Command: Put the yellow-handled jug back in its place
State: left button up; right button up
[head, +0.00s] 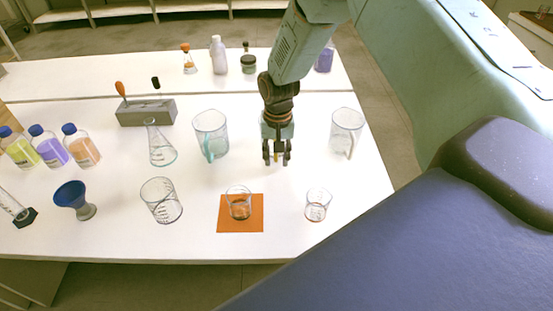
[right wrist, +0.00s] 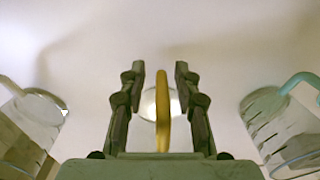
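The yellow-handled jug (head: 291,132) stands on the white table in the head view, mostly hidden behind my right gripper. Its yellow handle (right wrist: 163,112) shows upright in the middle of the right wrist view. My right gripper (head: 276,161) points down at the jug; in the right wrist view its fingers (right wrist: 160,72) are on either side of the handle, with a gap on both sides, so it is open. A jug with a teal handle (head: 211,130) is to the left and a jug with a cream handle (head: 346,130) to the right. My left gripper is not in view.
An orange mat (head: 227,224) with a small beaker (head: 239,207) lies in front. Another small beaker (head: 317,206), a larger beaker (head: 161,201) and a flask (head: 159,147) stand nearby. Capped bottles (head: 79,149) are at left. A rear table (head: 130,80) holds more bottles.

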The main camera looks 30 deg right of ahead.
notch_tip(320, 180, up, 11)
jog(key=shift+s+f+p, duration=0.1)
jog(key=shift+f+p, duration=0.05)
jog(key=shift+p, duration=0.55)
